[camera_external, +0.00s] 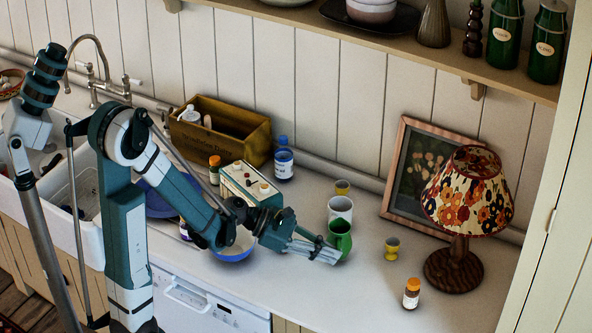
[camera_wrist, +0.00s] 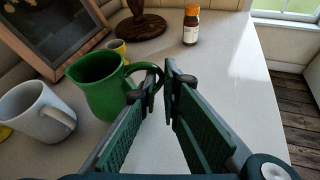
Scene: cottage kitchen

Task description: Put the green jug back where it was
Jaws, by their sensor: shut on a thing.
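The green jug (camera_external: 341,238) stands upright on the white counter, or very close to it, in the external view. In the wrist view the green jug (camera_wrist: 98,84) is at the left of the fingers, its handle reaching in between the fingertips. My gripper (camera_external: 333,252) is shut on the handle; it also shows in the wrist view (camera_wrist: 160,82). Whether the jug's base touches the counter is unclear. A white mug (camera_external: 340,209) stands just behind the jug, and it shows left of it in the wrist view (camera_wrist: 36,112).
A yellow cup (camera_external: 342,188) is behind the mug, and a yellow egg cup (camera_external: 391,248) is to the jug's right. A brown bottle (camera_external: 411,293), a floral lamp (camera_external: 467,195) and a leaning picture frame (camera_external: 397,170) stand farther right. The front counter is clear.

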